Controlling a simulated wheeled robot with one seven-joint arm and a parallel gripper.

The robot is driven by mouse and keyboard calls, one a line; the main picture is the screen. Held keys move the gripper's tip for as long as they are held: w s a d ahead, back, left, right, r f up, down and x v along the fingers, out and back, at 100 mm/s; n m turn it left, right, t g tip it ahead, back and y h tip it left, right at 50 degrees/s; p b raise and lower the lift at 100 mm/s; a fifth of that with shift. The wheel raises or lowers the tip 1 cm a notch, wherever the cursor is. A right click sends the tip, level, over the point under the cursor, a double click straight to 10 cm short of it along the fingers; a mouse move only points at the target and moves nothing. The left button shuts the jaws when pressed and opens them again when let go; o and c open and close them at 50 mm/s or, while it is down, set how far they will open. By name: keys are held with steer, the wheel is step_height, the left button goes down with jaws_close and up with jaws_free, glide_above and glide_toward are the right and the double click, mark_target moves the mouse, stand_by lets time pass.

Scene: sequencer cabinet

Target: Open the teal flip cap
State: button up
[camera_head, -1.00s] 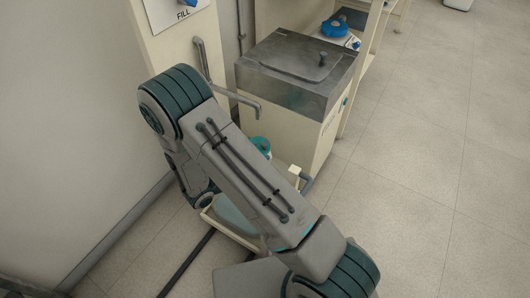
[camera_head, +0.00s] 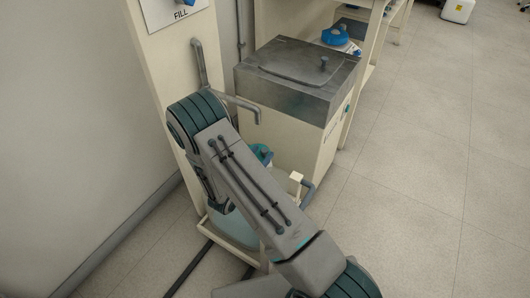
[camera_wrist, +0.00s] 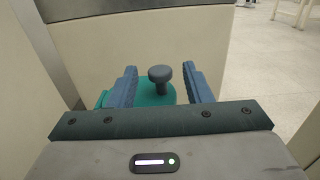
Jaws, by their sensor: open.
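The teal flip cap (camera_wrist: 150,94) is in the middle of the wrist view, with a grey round-headed knob (camera_wrist: 160,75) standing up from it. My gripper (camera_wrist: 162,77) is open, its two blue fingers on either side of the knob in the picture, with gaps between. I cannot tell whether a finger touches the cap. In the head view a bit of the teal cap (camera_head: 262,152) shows past my arm, above a pale bluish container (camera_head: 234,228). The cap looks shut.
A cream cabinet (camera_head: 282,138) with a grey metal lid stands just behind the cap. A bent grey pipe (camera_head: 236,101) juts from the FILL panel column above. A cream frame (camera_head: 296,184) with a grey handle is beside the container. Open floor lies to the right.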

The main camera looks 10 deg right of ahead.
steer(key=shift+x, duration=1.35)
jaws_close()
steer(key=shift+a+r, duration=0.1)
steer(key=shift+r, duration=0.05)
